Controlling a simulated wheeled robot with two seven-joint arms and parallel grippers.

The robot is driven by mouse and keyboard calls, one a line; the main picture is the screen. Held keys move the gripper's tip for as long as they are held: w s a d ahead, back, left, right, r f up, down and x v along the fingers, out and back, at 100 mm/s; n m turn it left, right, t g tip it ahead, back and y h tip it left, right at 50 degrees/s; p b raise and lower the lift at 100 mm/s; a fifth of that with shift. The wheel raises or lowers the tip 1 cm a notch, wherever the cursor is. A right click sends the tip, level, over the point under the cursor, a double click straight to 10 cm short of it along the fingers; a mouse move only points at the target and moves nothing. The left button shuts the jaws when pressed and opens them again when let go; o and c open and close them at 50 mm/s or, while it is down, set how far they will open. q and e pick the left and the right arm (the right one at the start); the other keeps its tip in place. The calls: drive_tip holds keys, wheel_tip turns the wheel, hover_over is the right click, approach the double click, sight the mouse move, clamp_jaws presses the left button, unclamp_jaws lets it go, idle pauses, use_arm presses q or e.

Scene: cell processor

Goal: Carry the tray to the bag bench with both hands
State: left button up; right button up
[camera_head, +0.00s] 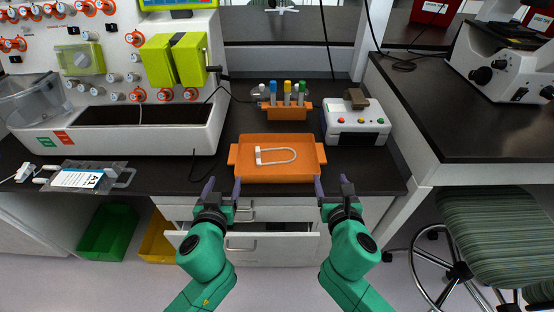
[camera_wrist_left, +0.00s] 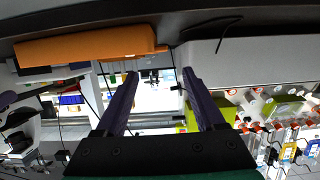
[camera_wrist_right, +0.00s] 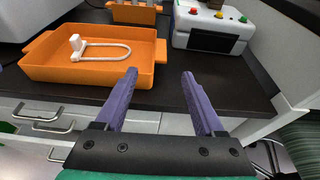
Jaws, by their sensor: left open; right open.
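An orange tray (camera_head: 277,179) with a handle at each side lies on the dark bench near its front edge. A white U-shaped clamp (camera_head: 275,155) lies in it. My left gripper (camera_head: 222,187) is open and empty just in front of the tray's left end. My right gripper (camera_head: 330,187) is open and empty in front of the tray's right end. In the right wrist view the tray (camera_wrist_right: 90,73) is left of the open fingers (camera_wrist_right: 158,75). In the left wrist view the tray (camera_wrist_left: 85,45) appears upper left, apart from the open fingers (camera_wrist_left: 160,75). I cannot make out a bag bench for certain.
An orange tube rack (camera_head: 287,111) stands behind the tray, with a white device (camera_head: 357,125) to the right. A labelled bag (camera_head: 88,178) lies on the left. A drawer (camera_head: 255,240) stands open below. A striped stool (camera_head: 495,235) is at right.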

sight(233, 158)
use_arm(q)
drive_tip(key=x, duration=1.4)
drive_tip(key=shift+w+a+f, duration=0.1)
drive_tip(key=shift+w, duration=0.2)
use_arm(e)
drive_tip(key=x, duration=1.4)
drive_tip(key=shift+w+f, duration=0.15)
drive_tip(key=shift+w, duration=0.15)
use_arm(q)
drive_tip(key=shift+s, duration=0.1)
use_arm(e)
drive_tip(key=shift+s, duration=0.1)
use_arm(q)
clamp_jaws()
use_arm(e)
clamp_jaws()
